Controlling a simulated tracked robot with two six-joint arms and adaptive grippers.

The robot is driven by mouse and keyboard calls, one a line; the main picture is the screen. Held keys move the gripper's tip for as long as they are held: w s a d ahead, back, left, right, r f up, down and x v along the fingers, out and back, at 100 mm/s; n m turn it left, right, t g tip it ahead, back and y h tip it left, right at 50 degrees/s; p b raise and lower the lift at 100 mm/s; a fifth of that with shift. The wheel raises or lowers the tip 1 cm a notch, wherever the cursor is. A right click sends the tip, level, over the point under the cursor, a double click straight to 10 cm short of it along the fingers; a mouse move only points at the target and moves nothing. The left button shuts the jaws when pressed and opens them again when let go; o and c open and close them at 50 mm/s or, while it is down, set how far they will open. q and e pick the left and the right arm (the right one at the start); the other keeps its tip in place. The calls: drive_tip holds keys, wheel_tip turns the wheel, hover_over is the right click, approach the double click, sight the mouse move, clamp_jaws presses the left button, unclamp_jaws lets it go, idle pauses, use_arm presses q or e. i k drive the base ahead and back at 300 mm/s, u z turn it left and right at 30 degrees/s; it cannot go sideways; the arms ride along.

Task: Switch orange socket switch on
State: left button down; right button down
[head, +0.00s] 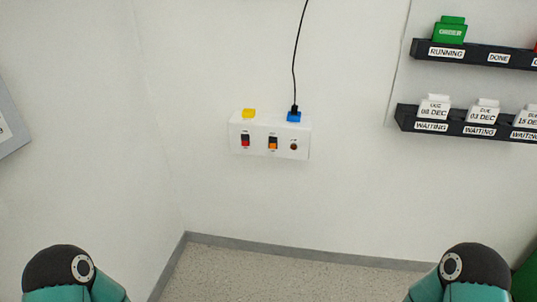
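A white switch box (269,136) is fixed on the wall near the middle of the head view. Its front carries a red switch (245,141), an orange switch (272,144) and a small round brown knob or hole (293,147). The orange switch has a dark upper part and an orange lower part; its exact position is too small to tell. On top are a yellow socket (249,113) and a blue piece (294,117) with a black plug in it. Only parts of my two arms show at the bottom corners, far below the box. Neither gripper is in view.
A black cable (298,50) runs up the wall from the plug. Dark shelves (478,55) with labelled tags and a green block (450,30) hang at the upper right. A grey-framed panel (12,120) is at the left edge. The wall around the box is clear.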

sight(273, 141)
drive_tip(key=k, duration=0.6)
drive_tip(key=u, duration=0.15)
drive_tip(key=i, duration=0.55)
drive_tip(key=u, duration=0.55)
drive_tip(key=i, duration=1)
